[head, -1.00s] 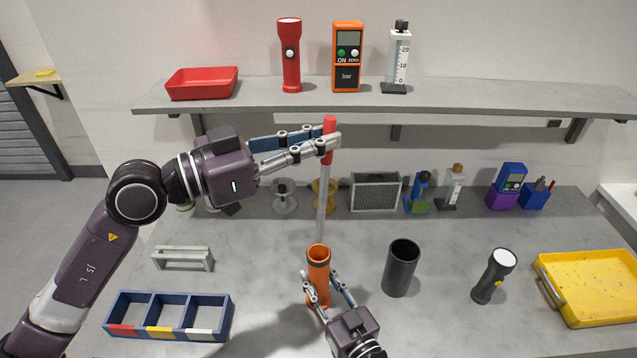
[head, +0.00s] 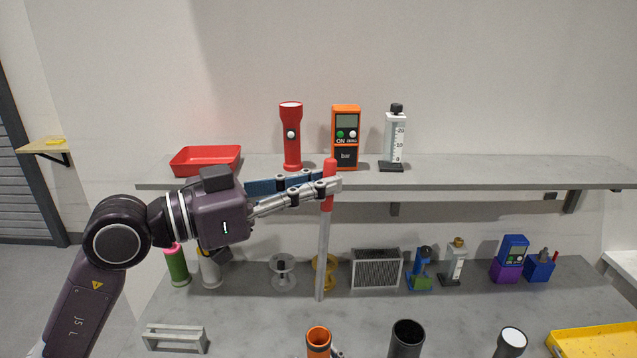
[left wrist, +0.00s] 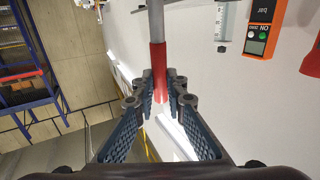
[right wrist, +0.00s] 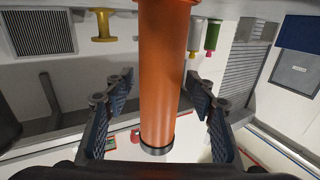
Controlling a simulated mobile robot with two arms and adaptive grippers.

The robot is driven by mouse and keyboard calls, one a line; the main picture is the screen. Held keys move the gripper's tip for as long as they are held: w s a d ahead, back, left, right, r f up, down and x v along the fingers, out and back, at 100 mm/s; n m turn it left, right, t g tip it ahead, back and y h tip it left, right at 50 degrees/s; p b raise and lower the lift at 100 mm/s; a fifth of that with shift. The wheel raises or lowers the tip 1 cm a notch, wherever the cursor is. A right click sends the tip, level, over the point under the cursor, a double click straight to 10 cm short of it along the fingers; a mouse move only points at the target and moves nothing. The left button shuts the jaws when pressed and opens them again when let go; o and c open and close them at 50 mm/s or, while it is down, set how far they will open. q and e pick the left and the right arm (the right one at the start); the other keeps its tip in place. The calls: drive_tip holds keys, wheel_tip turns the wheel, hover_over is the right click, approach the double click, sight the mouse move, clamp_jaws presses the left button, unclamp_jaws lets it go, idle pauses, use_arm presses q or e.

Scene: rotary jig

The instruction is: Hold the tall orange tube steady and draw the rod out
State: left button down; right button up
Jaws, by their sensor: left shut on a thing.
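The tall orange tube (head: 318,343) stands at the bottom edge of the head view, its mouth showing and its lower part cut off. My left gripper (head: 329,186) is shut on the red handle (head: 328,201) of the rod (head: 322,255). The rod hangs nearly upright, its lower end appearing above the tube's mouth. The left wrist view shows the red handle (left wrist: 158,75) between the fingertips. In the right wrist view the fingers of my right gripper (right wrist: 160,78) stand on either side of the orange tube (right wrist: 160,90). I cannot tell whether both press on it.
A shelf (head: 460,172) behind holds a red tray (head: 205,162), a red torch (head: 291,135) and an orange meter (head: 345,138). On the bench stand a black cylinder (head: 406,342), another torch (head: 511,342) and a yellow tray (head: 595,342).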

drive_tip(key=v, duration=1.2)
